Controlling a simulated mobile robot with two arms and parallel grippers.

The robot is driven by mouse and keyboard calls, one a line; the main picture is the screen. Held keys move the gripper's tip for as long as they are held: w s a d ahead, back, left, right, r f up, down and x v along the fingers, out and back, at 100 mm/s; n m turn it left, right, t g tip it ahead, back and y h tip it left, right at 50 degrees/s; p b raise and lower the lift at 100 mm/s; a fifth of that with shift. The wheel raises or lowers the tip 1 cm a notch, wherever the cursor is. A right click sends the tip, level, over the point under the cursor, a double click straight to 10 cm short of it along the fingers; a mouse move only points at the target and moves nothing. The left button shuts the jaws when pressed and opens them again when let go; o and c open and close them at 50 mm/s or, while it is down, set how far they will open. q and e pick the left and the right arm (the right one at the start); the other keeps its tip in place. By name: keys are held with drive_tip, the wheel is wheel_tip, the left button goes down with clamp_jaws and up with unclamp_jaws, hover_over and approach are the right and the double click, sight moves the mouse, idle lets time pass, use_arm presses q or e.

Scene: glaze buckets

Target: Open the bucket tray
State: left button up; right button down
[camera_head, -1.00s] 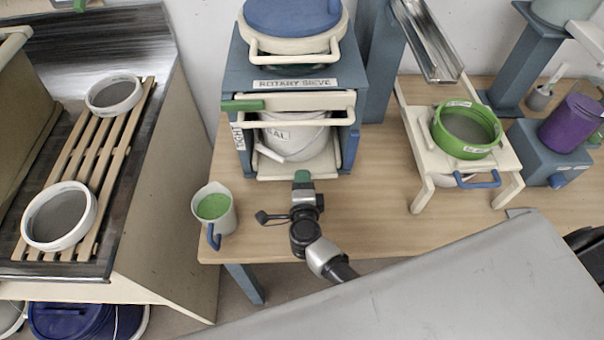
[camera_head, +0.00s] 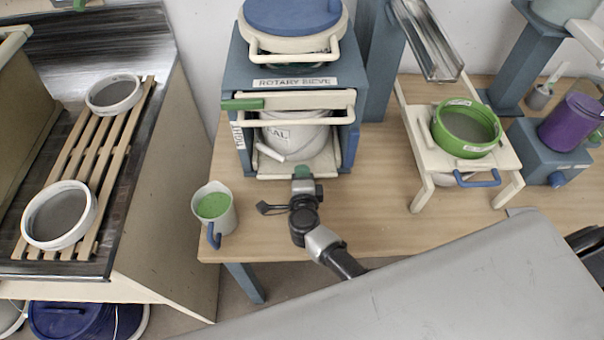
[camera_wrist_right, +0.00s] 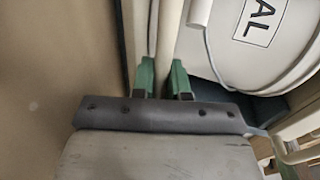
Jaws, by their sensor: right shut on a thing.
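The bucket tray (camera_head: 268,168) is the cream shelf low in the front of the blue-grey rotary sieve cabinet (camera_head: 238,75). A white bucket (camera_head: 312,140) stands on it inside the cabinet. My right gripper (camera_head: 302,172) is at the tray's front edge, with its green fingertips at the lip. In the right wrist view my right gripper (camera_wrist_right: 163,78) has its two green fingers on either side of a cream bar (camera_wrist_right: 166,40), which looks like the tray's front handle. The lettered white bucket (camera_wrist_right: 240,45) is just beyond. My left gripper is not in view.
A cream bar with a green grip (camera_head: 243,104) crosses the cabinet front above the bucket. A jug of green glaze (camera_head: 226,222) stands near the table's front left edge. A green sieve (camera_head: 447,147) rests on a cream stand at right. The wooden table (camera_head: 385,190) between is clear.

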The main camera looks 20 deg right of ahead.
drive_tip(key=shift+s, duration=0.15)
drive_tip(key=v, duration=0.4)
drive_tip(key=f+p+v, duration=0.1)
drive_tip(key=v, duration=0.3)
drive_tip(key=f+v, duration=0.1)
drive_tip(key=v, duration=0.2)
drive_tip(key=shift+s+a+f+p, duration=0.1)
drive_tip(key=shift+s+a+p, duration=0.1)
drive_tip(key=shift+s+p, duration=0.25)
drive_tip(key=f+b+v, duration=0.1)
drive_tip(key=f+v, duration=0.2)
drive_tip(key=v, duration=1.4)
drive_tip(key=shift+s, duration=0.35)
drive_tip(key=shift+a, duration=0.1)
drive_tip(key=c, duration=1.1)
unclamp_jaws()
